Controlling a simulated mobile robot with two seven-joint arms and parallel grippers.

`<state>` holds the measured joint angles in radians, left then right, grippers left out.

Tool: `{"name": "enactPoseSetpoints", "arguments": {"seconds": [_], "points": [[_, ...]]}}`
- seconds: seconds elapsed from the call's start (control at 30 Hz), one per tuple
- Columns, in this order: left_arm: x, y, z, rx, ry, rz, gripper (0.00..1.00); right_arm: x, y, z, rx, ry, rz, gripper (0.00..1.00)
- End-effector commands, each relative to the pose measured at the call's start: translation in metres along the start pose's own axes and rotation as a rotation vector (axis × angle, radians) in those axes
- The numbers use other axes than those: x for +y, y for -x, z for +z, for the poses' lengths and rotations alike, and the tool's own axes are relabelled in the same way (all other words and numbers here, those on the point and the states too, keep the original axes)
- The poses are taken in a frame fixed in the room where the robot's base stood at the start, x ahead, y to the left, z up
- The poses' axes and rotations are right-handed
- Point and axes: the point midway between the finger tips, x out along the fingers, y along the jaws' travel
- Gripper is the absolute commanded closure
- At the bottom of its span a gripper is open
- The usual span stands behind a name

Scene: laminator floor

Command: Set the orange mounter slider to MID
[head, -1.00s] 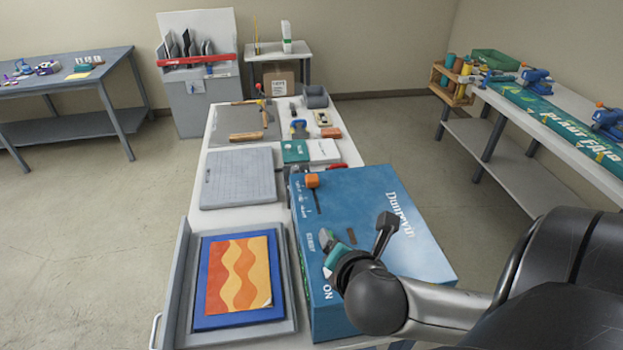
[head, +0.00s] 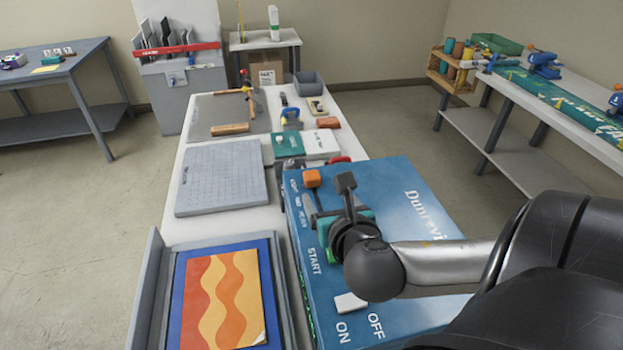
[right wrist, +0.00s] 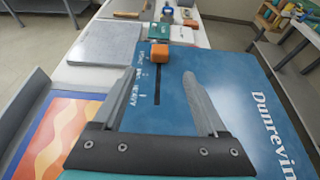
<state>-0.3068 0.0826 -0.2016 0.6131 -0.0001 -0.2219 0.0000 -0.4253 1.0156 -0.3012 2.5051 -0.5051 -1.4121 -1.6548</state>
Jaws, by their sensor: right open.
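The orange mounter slider (head: 311,178) is a small block on the blue laminator (head: 415,215), at the far left of its top. In the right wrist view the slider (right wrist: 159,53) sits at the far end of a dark slot, whose side labels end with HEAVY nearest me. My right gripper (head: 329,194) is open and empty over the laminator, on the near side of the slider and apart from it. In the right wrist view its fingers (right wrist: 159,76) point toward the slider, one on each side of the slot line. My left gripper is not in view.
A white switch (head: 350,303) by ON/OFF is on the laminator's near part. A tray with an orange wavy print (head: 225,295) lies to the left. A grey cutting board (head: 222,178) and several tools are on the bench beyond. Space above the laminator is clear.

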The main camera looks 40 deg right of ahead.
Motion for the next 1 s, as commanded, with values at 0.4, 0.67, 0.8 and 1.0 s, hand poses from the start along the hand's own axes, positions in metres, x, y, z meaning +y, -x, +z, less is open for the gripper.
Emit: {"name": "enactPoseSetpoints", "arguments": {"seconds": [0.4, 0.67, 0.8, 1.0], "points": [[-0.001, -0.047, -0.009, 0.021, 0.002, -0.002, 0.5, 0.0, -0.038, -0.003, -0.004, 0.0, -0.001, 0.25], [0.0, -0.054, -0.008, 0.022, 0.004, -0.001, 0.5, -0.001, -0.077, 0.0, -0.002, -0.004, -0.003, 0.25], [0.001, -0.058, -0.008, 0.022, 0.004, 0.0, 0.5, -0.001, -0.1, 0.0, -0.001, -0.004, -0.003, 0.25], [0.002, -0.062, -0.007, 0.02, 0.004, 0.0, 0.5, 0.0, -0.127, -0.001, 0.0, -0.003, -0.002, 0.25]]}}
